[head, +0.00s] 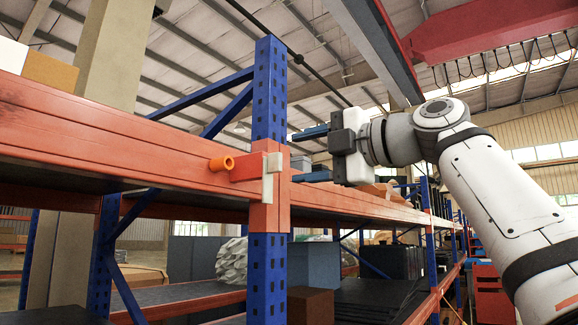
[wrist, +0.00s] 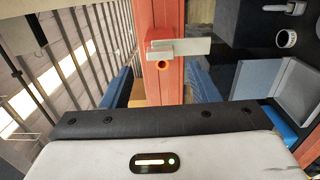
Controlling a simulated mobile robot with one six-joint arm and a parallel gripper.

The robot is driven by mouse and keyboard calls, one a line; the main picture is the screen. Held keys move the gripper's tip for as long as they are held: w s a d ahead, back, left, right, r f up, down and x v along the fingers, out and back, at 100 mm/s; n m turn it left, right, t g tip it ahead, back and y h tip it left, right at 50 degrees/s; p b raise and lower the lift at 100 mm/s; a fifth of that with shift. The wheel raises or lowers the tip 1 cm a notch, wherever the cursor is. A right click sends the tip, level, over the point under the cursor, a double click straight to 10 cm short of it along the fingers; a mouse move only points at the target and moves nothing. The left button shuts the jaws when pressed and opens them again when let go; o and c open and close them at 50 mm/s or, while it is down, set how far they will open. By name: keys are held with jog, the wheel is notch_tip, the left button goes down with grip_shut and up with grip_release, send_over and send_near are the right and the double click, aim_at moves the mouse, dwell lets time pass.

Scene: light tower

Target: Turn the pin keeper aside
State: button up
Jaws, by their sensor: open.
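The pin keeper (head: 268,186) is a small cream-grey plate on the red-orange bracket at the blue rack upright (head: 270,95). In the head view its long side runs up and down. In the wrist view the keeper (wrist: 188,47) shows as a pale bar across the red-orange beam, with one end projecting past the beam's edge. An orange pin (head: 222,163) projects left of the bracket; its round orange end (wrist: 162,65) shows beside the keeper in the wrist view. My gripper (head: 311,155) is open and empty, its dark blue fingers pointing left, right of the keeper and apart from it.
The long red-orange rack beam (head: 110,140) runs along the left and meets the upright. A blue-grey bin (head: 313,264) and a brown box (head: 310,304) stand on the lower level. A dark surface with a white cup (wrist: 286,38) shows at right in the wrist view.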

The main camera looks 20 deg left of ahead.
jog(key=shift+v, duration=1.65)
